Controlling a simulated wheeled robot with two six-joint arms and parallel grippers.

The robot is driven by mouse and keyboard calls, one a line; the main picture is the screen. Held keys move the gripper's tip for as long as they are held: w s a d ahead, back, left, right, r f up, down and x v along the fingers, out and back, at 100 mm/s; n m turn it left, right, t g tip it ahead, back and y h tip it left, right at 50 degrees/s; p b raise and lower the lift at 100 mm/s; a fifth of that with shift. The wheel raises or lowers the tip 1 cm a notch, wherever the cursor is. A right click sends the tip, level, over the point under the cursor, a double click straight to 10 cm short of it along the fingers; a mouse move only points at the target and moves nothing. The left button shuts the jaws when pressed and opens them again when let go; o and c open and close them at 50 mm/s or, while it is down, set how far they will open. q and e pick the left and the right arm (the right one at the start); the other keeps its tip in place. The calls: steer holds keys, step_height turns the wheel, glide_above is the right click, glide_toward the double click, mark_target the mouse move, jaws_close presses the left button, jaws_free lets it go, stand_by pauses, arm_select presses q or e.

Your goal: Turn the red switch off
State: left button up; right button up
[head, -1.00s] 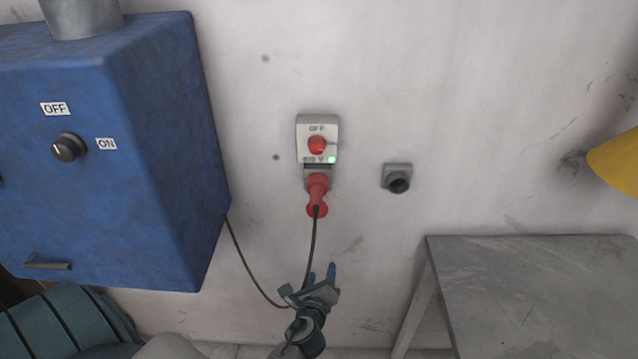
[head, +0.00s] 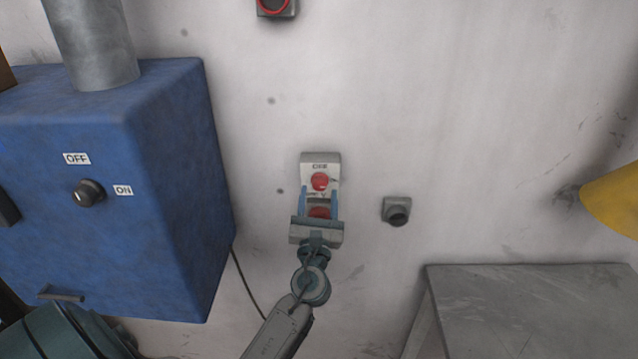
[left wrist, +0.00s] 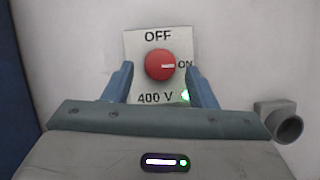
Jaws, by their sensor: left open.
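The red switch (head: 319,181) is a round red knob on a pale wall box (head: 321,160) marked OFF, ON and 400 V. In the left wrist view the red knob (left wrist: 160,66) has its white mark pointing right, to ON, and a green light (left wrist: 185,95) glows below it. My left gripper (head: 319,197) is open, its blue fingers just below the knob, one towards each side. In the left wrist view its fingertips (left wrist: 155,75) appear on either side of the knob with nothing between them; contact cannot be told. The red plug is mostly hidden behind the gripper. My right gripper is not seen.
A blue machine (head: 165,170) with a black OFF/ON knob (head: 88,193) stands at the left. A grey socket (head: 397,211) is on the wall to the right. A grey table (head: 530,310) stands at lower right, and a yellow object (head: 613,203) at the right edge.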

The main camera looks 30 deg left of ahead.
arm_select(q)
steer(key=shift+x, duration=1.05)
steer(key=c, duration=1)
steer(key=shift+o, duration=0.2)
